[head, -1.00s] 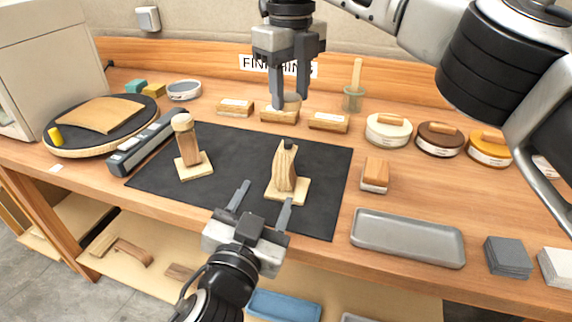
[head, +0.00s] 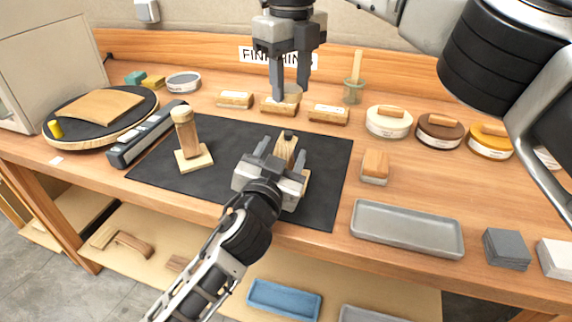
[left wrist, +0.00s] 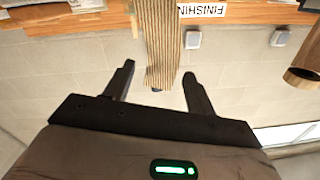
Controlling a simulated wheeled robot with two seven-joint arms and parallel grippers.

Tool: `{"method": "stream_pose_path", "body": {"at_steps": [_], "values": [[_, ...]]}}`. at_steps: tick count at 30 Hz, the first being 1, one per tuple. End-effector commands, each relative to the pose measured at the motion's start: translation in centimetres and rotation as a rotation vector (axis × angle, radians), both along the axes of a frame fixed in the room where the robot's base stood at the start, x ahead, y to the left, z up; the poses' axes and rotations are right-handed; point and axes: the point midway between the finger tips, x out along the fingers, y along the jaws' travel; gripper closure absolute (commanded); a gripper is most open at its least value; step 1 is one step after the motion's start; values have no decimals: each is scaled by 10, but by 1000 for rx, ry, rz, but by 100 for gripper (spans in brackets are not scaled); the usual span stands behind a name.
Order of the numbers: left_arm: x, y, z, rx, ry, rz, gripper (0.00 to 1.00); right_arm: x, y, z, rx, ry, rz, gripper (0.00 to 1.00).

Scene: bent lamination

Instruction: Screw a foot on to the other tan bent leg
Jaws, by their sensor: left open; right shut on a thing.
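The bent leg without a foot (head: 287,147) stands upright on a pale base on the black mat, a dark stud on its top. My left gripper (head: 282,157) is open around it; its lower part is hidden. In the left wrist view the striped leg (left wrist: 164,38) lies between the open fingers (left wrist: 160,74), with gaps at both sides. The other bent leg (head: 188,142) stands to the left with a round foot (head: 182,114) on top. My right gripper (head: 290,91) is shut on a round wooden foot (head: 290,97), near the back row of blocks.
The black mat (head: 322,190) is mostly clear. Wooden blocks (head: 329,114), a brush jar (head: 353,93) and round tins (head: 388,122) line the back. A sanding block (head: 375,167) and grey tray (head: 407,230) are at right. A grey bar tool (head: 146,135) lies at left.

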Motion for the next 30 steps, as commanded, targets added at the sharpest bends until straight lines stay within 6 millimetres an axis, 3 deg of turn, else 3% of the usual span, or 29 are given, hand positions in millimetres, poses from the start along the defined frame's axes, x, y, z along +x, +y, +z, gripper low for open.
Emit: {"method": "stream_pose_path", "body": {"at_steps": [13, 14, 18, 20, 24, 30], "values": [[10, -3, 0, -2, 0, -1, 44, 0, 0, 0, 0, 0, 0, 81], [10, -3, 1, -2, 0, -1, 47, 0, 0, 0, 0, 0, 0, 81], [10, -3, 0, -2, 0, -1, 86, 0, 0, 0, 0, 0, 0, 81], [10, -3, 0, -1, 0, -1, 100, 0, 0, 0, 0, 0, 0, 81], [10, -3, 0, -1, 1, -1, 100, 0, 0, -5, -1, 2, 1, 81], [10, -3, 0, -1, 1, -1, 100, 0, 0, -35, -4, 6, 1, 81]]}}
